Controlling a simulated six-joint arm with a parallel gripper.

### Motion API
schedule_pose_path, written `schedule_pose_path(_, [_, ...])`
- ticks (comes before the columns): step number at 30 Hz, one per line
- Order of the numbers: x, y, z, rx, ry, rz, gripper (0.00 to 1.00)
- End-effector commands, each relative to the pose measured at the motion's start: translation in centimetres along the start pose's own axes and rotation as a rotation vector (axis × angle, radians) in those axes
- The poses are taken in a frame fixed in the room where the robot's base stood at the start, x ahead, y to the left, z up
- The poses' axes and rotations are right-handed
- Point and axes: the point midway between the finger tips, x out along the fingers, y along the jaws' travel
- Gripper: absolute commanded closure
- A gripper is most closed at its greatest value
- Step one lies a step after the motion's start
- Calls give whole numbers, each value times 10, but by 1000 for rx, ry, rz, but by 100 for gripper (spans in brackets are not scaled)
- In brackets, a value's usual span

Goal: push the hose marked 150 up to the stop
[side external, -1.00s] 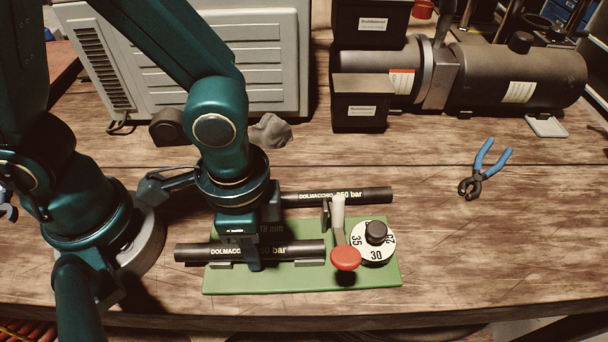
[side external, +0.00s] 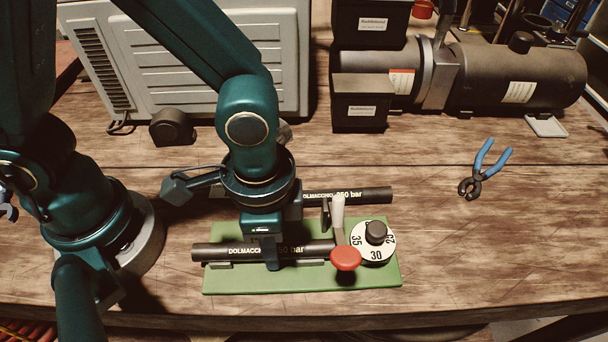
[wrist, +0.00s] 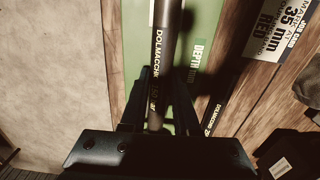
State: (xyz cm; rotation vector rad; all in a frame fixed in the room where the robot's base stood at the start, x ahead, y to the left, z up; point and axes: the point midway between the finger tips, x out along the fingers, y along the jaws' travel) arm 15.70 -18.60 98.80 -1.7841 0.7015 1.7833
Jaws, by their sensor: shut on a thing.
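The held hose (side external: 215,252) is a black tube lying along the front of the green plate (side external: 375,280). Its print reads DOLMACCHIO and a bar figure partly covered by my gripper (side external: 272,262); in the wrist view the hose (wrist: 162,50) seems to read 150. The hose's right end meets or nearly meets the foot of the pale lever (side external: 338,215) with a red knob (side external: 345,258); contact is unclear. A white dial (side external: 376,254) shows 25, 30 and 35. I cannot make out the stop.
A second black hose (side external: 350,195), print ending 50 bar, lies behind the plate. Blue pliers (side external: 486,165) lie at right. Black bins (side external: 360,110), a dark cylinder machine (side external: 510,75) and a grey cabinet (side external: 210,70) stand behind. The table right of the plate is clear.

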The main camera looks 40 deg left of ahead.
Motion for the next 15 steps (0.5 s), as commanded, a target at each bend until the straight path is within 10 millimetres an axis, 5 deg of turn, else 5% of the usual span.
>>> schedule_pose_path(15, [0,0,-9,0,0,0,100])
